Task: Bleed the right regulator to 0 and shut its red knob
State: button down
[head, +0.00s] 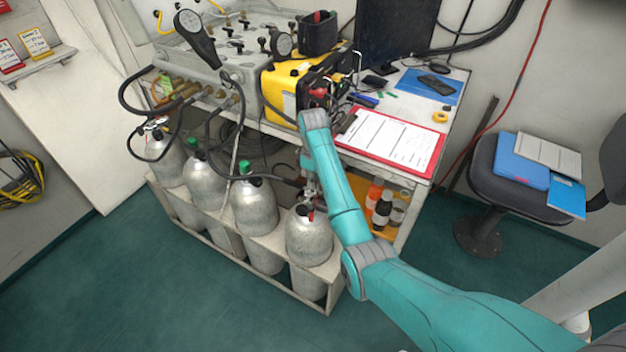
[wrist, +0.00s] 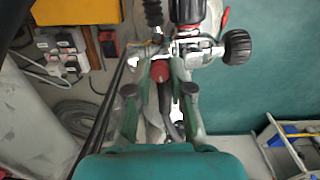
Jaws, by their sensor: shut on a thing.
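The right cylinder (head: 309,238) is silver and stands at the right end of the rack, with the metal right regulator (head: 309,184) on its top, partly behind my arm. In the wrist view the regulator's metal body (wrist: 197,52) lies just beyond my fingers, with a black ribbed knob (wrist: 236,46) on its right. The red knob (wrist: 160,70) sits between the two fingers of my gripper (wrist: 157,82), which is shut on it. Part of the knob is hidden by the fingers. In the head view my arm hides most of the gripper. No regulator gauge reading is legible.
Several more cylinders (head: 254,206), some with green caps, stand left in the rack (head: 225,238). Black hoses (head: 133,100) run from the air panel (head: 205,62). A red clipboard (head: 426,164) and a yellow case (head: 281,88) lie on the desk. A chair (head: 482,180) stands right.

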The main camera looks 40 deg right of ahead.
jog(key=shift+n, duration=1.1)
jog(key=c, duration=1)
grip_release()
